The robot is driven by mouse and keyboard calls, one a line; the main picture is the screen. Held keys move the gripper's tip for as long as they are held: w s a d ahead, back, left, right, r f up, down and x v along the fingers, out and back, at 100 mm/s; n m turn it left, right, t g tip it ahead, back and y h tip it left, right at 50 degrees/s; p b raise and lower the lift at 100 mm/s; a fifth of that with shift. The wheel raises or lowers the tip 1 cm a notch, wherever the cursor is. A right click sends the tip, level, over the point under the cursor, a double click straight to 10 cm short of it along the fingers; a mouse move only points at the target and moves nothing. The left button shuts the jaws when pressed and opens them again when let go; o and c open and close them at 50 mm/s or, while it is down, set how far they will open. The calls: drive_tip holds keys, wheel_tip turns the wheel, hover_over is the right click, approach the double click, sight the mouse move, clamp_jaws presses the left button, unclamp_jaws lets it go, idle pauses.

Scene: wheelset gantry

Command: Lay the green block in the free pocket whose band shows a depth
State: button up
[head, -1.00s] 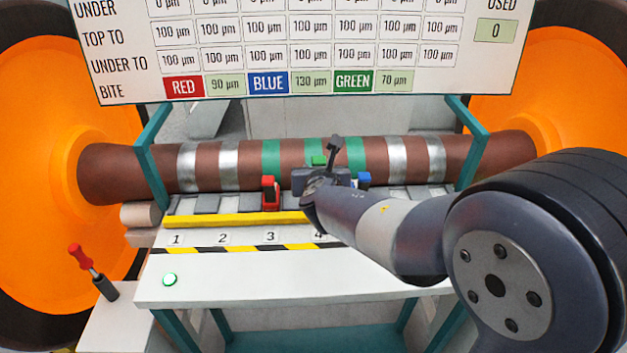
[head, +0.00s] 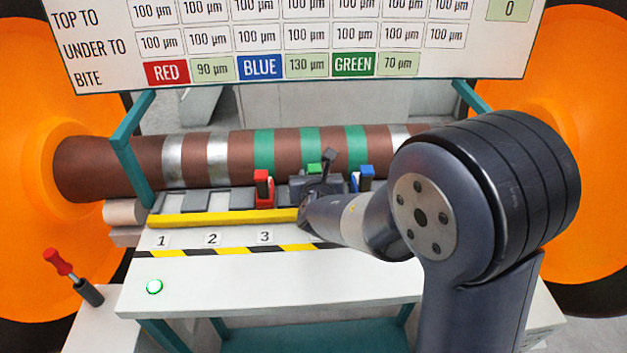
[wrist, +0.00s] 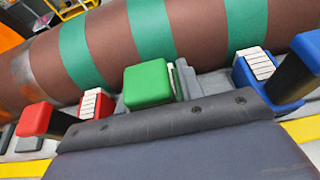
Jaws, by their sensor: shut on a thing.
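My gripper (head: 315,187) is over the shelf below the shaft, between the red block (head: 262,190) and the blue block (head: 365,178). It is shut on the green block (head: 314,168), which shows in the wrist view (wrist: 148,86) just past the gripper's dark edge, in front of the middle green band (wrist: 150,30). The red block (wrist: 95,103) and blue block (wrist: 255,66) stand to either side in the wrist view. The pocket under the green block is hidden, and I cannot tell whether the block touches it. Grey pockets (head: 205,200) at numbers 1 and 2 hold no block.
The brown shaft (head: 120,165) with green and silver bands runs behind the pockets, between orange wheels (head: 25,200). A board (head: 110,45) hangs above, its upper rows cut off. A yellow bar (head: 220,217) edges the pockets. A red-knobbed lever (head: 58,262) stands left.

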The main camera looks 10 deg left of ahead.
drive_tip(key=shift+f, duration=0.3)
drive_tip(key=shift+f, duration=0.15)
drive_tip(key=o, duration=1.2)
drive_tip(key=shift+r, duration=0.2)
drive_tip(key=v, duration=1.2)
drive_tip(key=shift+f, duration=0.1)
